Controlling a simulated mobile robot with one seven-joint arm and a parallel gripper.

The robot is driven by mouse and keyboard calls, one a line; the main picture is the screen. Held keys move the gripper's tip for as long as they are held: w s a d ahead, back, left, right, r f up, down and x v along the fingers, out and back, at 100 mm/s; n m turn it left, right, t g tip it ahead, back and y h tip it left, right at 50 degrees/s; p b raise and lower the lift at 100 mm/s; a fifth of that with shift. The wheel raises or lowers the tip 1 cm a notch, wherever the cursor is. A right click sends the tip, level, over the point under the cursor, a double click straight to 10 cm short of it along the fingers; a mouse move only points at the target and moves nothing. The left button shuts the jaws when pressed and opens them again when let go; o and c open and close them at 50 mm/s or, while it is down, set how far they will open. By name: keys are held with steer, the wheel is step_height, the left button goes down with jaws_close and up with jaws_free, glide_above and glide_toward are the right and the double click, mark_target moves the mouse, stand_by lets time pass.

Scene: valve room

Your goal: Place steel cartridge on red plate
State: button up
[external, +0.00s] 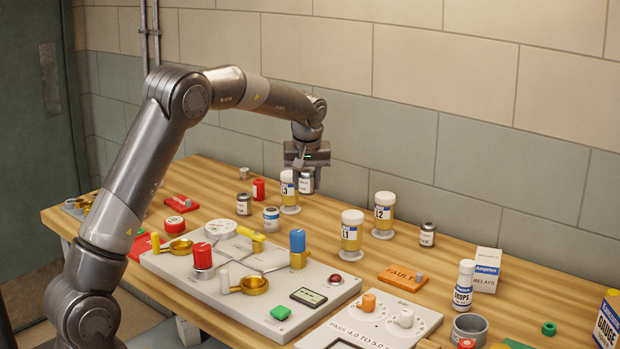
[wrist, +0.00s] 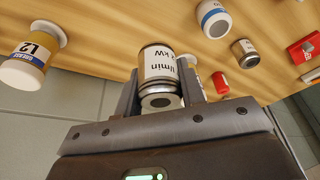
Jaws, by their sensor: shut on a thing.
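My gripper (external: 307,170) is shut on a steel cartridge (external: 306,182) with a white label, held beside the L3 jar near the wall. In the wrist view the cartridge (wrist: 157,70) sits between the two fingers, its round end facing the camera. Whether it touches the bench I cannot tell. A small red plate (external: 181,204) with a grey knob lies on the bench far to the left; a red plate also shows at the right edge of the wrist view (wrist: 303,50). Another red piece (external: 142,247) lies nearer, partly hidden by my arm and the panel.
The L3 jar (external: 288,190) stands close to my gripper; the L1 jar (external: 352,232) and L2 jar (external: 384,214) are right. A red cylinder (external: 258,189), another steel cartridge (external: 243,204) and a blue-banded canister (external: 271,218) stand left. The control panel (external: 260,320) fills the front.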

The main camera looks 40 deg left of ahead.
steer(key=s+a, duration=0.3)
steer(key=a, duration=1)
glide_above(182, 199)
steer(key=s+d, duration=0.1)
steer(key=d, duration=0.1)
steer(key=f, duration=0.5)
steer(key=shift+a+f, duration=0.2)
steer(key=shift+f, duration=0.05)
steer(key=shift+a+f, duration=0.3)
steer(key=shift+a, duration=0.05)
steer(key=shift+f, duration=1.9)
steer(key=o, duration=1.2)
steer(key=shift+f, duration=0.15)
steer(key=shift+c, duration=0.2)
steer(key=v, duration=1.2)
